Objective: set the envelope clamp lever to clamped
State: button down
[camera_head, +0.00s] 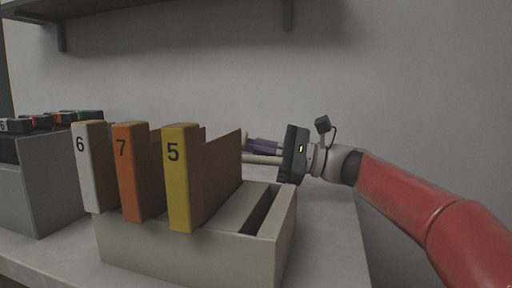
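My gripper (293,154) is at the right of centre, beyond the light grey box, with its dark body turned to the left. Its fingertips are not clear, so I cannot tell whether it is open or shut. A purple piece (264,145) and a pale bar-like piece (262,159) show just left of the gripper body. I cannot tell whether they touch it, or whether either belongs to the press or the clamp. No envelope clamp lever can be made out; the upright boards may hide part of that area.
A light grey box (180,250) in front holds upright boards with a white 6 end (90,165), an orange 7 end (130,170) and a yellow 5 end (182,175). A grey bin (50,185) stands left. A shelf (150,8) hangs above. The table (335,235) is bare at right.

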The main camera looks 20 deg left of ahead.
jog(key=shift+r, duration=0.1)
jog(key=shift+s+r+n, duration=0.15)
jog(key=shift+r+n, duration=0.05)
jog(key=shift+n, duration=0.2)
jog(key=shift+r, duration=0.1)
jog(key=shift+s+d+r+n+h+b, duration=0.15)
jog(key=shift+s+r+n+h, duration=0.3)
jog(key=shift+s+r+n, duration=0.9)
jog(key=shift+s+d+r+n+h+b, duration=0.1)
jog(key=shift+s+r+n+h, duration=0.5)
jog(key=shift+n, duration=1.5)
jog(key=shift+s+d+r+n+h+b, duration=0.2)
jog(key=shift+s+r+n, duration=0.3)
jog(key=shift+s+n, duration=1.05)
jog(key=shift+w, duration=0.2)
